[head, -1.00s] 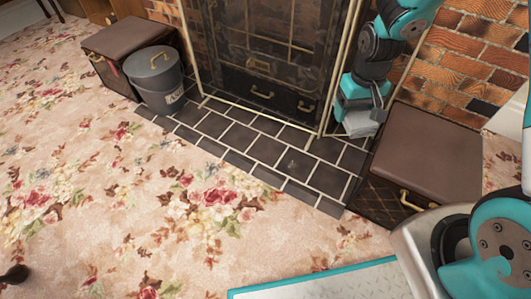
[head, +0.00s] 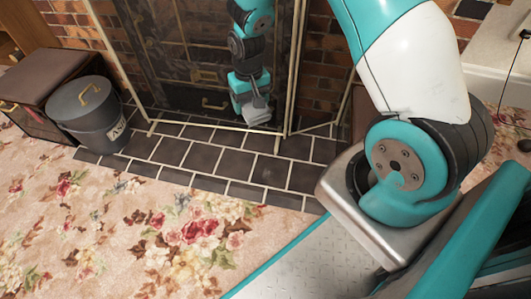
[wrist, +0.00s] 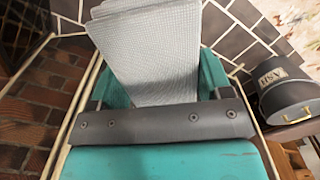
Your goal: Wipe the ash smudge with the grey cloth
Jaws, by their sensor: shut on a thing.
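My gripper (head: 254,106) hangs pointing down in front of the right part of the fireplace screen. It is shut on the grey cloth (head: 259,118). The cloth's pale woven folds fill the top middle of the wrist view (wrist: 155,50), between the teal fingers (wrist: 157,78). In the head view the cloth appears above the dark tiled hearth (head: 205,157); I cannot tell its exact height. I cannot make out the ash smudge on the tiles in either current view.
A dark grey ash bucket (head: 90,118) stands at the hearth's left end, beside a brown-topped box (head: 45,72). The brass-framed fireplace screen (head: 190,50) stands close behind my gripper. The front tiles and floral carpet (head: 150,225) are clear.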

